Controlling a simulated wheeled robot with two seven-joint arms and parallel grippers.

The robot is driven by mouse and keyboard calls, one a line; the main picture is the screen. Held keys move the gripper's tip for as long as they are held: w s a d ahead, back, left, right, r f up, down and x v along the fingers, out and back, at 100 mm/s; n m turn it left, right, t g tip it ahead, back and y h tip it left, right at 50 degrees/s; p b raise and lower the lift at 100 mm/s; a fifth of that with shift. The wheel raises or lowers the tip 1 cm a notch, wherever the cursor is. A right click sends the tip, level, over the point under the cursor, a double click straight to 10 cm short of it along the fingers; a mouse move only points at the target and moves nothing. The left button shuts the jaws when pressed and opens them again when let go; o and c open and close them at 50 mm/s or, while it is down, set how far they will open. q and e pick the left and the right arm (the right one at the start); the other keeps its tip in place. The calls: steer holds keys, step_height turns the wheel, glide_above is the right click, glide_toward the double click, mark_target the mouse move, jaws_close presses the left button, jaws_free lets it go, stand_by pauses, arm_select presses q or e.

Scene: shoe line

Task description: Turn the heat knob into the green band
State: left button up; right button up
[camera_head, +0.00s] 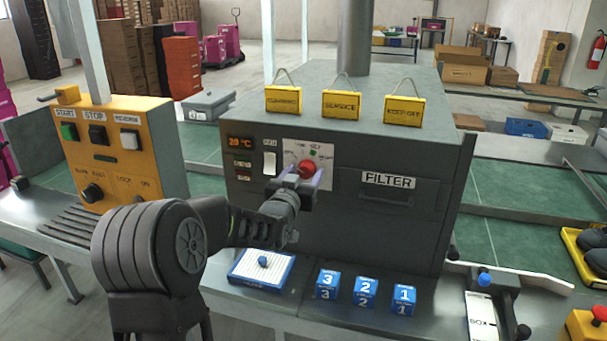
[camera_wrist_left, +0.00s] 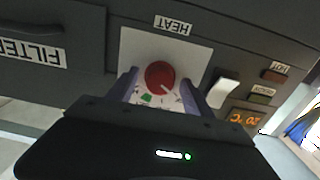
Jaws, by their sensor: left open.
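The red heat knob (camera_head: 306,168) sits on a white dial plate on the front of the grey machine. It also shows in the left wrist view (camera_wrist_left: 159,75), where the picture is upside down. There a pale pointer line on the knob points to the lower right, and the green band (camera_wrist_left: 147,98) lies to the lower left, apart from the line. My left gripper (camera_head: 304,178) is open, its two fingers on either side of the knob, with gaps visible in the wrist view. I cannot tell whether a finger touches it. My right gripper is not in view.
A white switch (camera_head: 270,163) and a display (camera_head: 240,142) reading 20 °C are beside the dial. The FILTER drawer (camera_head: 387,197) is on its other side. Yellow signs (camera_head: 341,105) stand on the machine. Blue numbered blocks (camera_head: 365,291) and a tray (camera_head: 247,280) lie below.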

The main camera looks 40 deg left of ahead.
arm_select(q)
jaws_close()
stand_by(0.5)
steer(key=m+b, duration=0.3)
steer(key=b, duration=0.1)
steer(key=shift+f+m, duration=0.2)
steer(key=shift+m, duration=0.2)
steer(key=m+b, duration=0.2)
steer(key=m, duration=0.1)
steer(key=shift+m, duration=0.3)
steer(key=m+b, duration=0.1)
steer(key=m, duration=0.2)
steer(key=shift+r+m, duration=0.1)
steer(key=shift+m, duration=0.2)
steer(key=m, duration=0.4)
steer(key=shift+m+b, duration=0.35)
steer(key=shift+m, duration=0.05)
